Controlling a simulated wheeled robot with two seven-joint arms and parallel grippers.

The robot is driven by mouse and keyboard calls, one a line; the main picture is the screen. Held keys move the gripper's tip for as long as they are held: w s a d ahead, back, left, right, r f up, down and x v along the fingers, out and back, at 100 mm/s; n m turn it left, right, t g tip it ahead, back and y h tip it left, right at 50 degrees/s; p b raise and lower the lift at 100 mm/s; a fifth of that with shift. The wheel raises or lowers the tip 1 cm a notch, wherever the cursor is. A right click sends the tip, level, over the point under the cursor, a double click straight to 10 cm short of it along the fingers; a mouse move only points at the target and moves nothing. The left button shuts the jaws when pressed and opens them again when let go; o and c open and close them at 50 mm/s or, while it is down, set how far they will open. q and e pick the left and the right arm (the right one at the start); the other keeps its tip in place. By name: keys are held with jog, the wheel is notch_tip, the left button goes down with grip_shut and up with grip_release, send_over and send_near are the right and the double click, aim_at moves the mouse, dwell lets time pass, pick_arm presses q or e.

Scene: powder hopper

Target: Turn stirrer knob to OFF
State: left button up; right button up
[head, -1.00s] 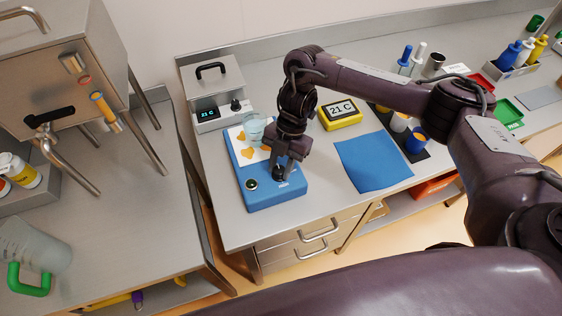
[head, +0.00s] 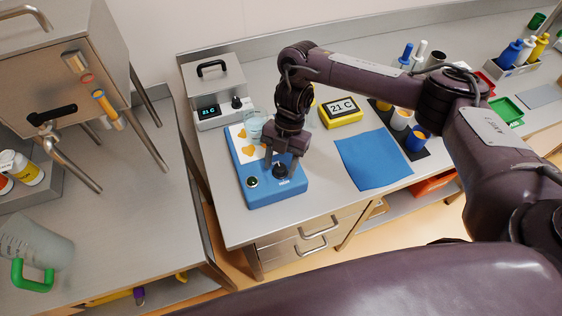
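The blue stirrer (head: 262,198) stands on the bench, with a white top plate (head: 242,146) marked with orange shapes. Its black knob (head: 280,171) is at the front right of the case, and a dark round button (head: 252,182) with a pale ring is at the front left. A clear beaker (head: 254,128) stands on the plate, partly hidden by my arm. My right gripper (head: 282,164) is just above and behind the knob, its fingers apart with nothing seen between them. The knob's pointer and label are too small to read. My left gripper is not in view.
A grey device (head: 215,110) reading 21 C stands behind the stirrer. A steel hopper (head: 70,70) and a jug (head: 35,245) are on the left.

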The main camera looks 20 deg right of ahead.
jog(key=v, duration=0.7)
jog(key=shift+r+b, duration=0.35)
jog(key=shift+b, duration=0.05)
dwell(0.5)
